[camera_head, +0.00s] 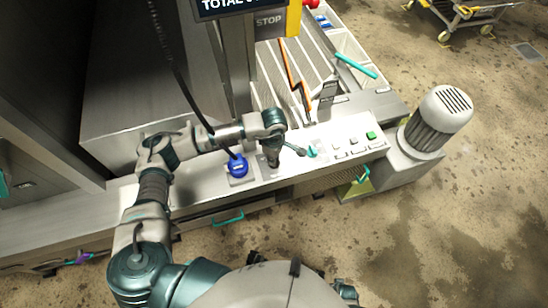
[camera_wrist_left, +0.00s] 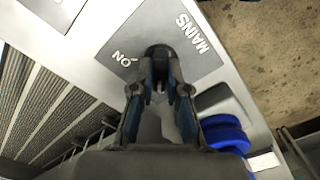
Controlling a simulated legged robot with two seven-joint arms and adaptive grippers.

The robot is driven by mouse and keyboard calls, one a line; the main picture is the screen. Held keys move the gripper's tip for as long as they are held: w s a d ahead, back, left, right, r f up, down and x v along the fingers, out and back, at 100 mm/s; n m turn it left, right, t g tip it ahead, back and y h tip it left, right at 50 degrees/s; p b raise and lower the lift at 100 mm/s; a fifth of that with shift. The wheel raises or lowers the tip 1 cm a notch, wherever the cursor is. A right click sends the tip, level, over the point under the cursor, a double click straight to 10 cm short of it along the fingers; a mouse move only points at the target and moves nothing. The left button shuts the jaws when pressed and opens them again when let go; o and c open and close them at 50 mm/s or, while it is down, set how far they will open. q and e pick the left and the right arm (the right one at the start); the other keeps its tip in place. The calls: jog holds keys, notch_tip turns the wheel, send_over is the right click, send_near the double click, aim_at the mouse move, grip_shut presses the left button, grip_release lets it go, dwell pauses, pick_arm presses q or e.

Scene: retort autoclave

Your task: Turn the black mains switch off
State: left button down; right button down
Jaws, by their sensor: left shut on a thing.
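The black mains switch (camera_wrist_left: 158,50) shows in the left wrist view on a grey plate (camera_wrist_left: 188,28) marked MAINS and ON. Only its dark rounded end shows beyond my fingertips; the rest is hidden between the fingers. My left gripper (camera_wrist_left: 160,72) is shut on the switch, with one finger on each side of it. In the head view my left gripper (camera_head: 272,160) reaches down to the pale control panel (camera_head: 300,165), and it hides the switch there. My right gripper is not in view.
A blue round fitting (camera_head: 237,166) sits just left of the gripper; it also shows in the left wrist view (camera_wrist_left: 225,134). To the right are a teal part (camera_head: 312,150), a green button (camera_head: 371,135) and a ribbed motor (camera_head: 438,118). A black cable (camera_head: 172,65) hangs by my arm.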

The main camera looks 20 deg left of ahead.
pick_arm(q)
jog(key=shift+w+r, duration=0.1)
jog(key=shift+w, duration=0.05)
jog(key=c, duration=1.2)
grip_release()
jog(key=shift+o, duration=0.2)
notch_tip(320, 180, up, 12)
